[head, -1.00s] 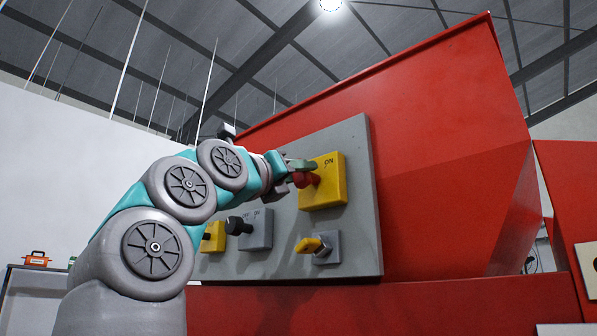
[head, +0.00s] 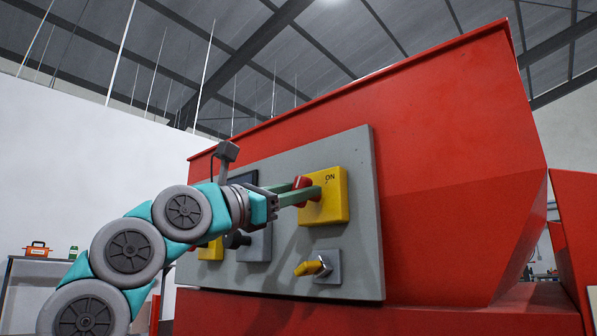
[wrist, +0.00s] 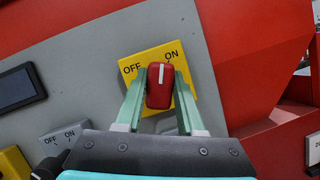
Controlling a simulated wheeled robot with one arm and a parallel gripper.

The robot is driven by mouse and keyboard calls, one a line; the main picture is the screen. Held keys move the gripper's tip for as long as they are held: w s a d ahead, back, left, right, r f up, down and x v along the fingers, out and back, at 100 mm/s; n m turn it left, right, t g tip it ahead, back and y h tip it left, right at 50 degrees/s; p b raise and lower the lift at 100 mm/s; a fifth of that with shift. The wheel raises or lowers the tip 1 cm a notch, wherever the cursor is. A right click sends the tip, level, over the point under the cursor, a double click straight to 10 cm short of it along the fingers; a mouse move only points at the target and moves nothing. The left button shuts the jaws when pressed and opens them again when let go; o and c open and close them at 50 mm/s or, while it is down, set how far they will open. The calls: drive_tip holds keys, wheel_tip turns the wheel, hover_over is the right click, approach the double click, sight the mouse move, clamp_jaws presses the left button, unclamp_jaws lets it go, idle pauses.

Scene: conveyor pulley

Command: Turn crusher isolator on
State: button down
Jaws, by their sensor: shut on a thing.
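The isolator is a yellow box (head: 335,207) with a red knob (head: 301,184) on the grey panel. The wrist view shows the yellow box (wrist: 148,57) with OFF at upper left and ON at upper right. The red knob (wrist: 158,94) has a white line pointing up, between the two words and closer to ON. My gripper (wrist: 160,88) has its green fingers on both sides of the knob, shut on it. In the head view my gripper (head: 304,190) reaches the knob from the left. The fingers hide part of the knob's sides.
The grey panel (head: 352,165) is fixed to a large red machine (head: 440,130). Below the isolator is a grey switch with a yellow handle (head: 308,268). A grey box with a black knob (head: 237,239) sits lower left, partly behind my arm. A dark screen (wrist: 18,88) shows left.

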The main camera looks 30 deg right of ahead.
drive_tip(key=shift+m+g+y+p, duration=0.3)
drive_tip(key=shift+m+g+p, duration=0.85)
drive_tip(key=shift+m, duration=1.75)
drive_tip(key=shift+g+b, duration=0.3)
drive_tip(key=shift+g, duration=0.15)
drive_tip(key=c, duration=0.5)
unclamp_jaws()
drive_tip(key=v, duration=0.7)
drive_tip(key=shift+s+a+f, duration=0.1)
drive_tip(key=shift+a+f, duration=0.05)
drive_tip(key=shift+a, duration=0.2)
drive_tip(key=shift+a, duration=0.15)
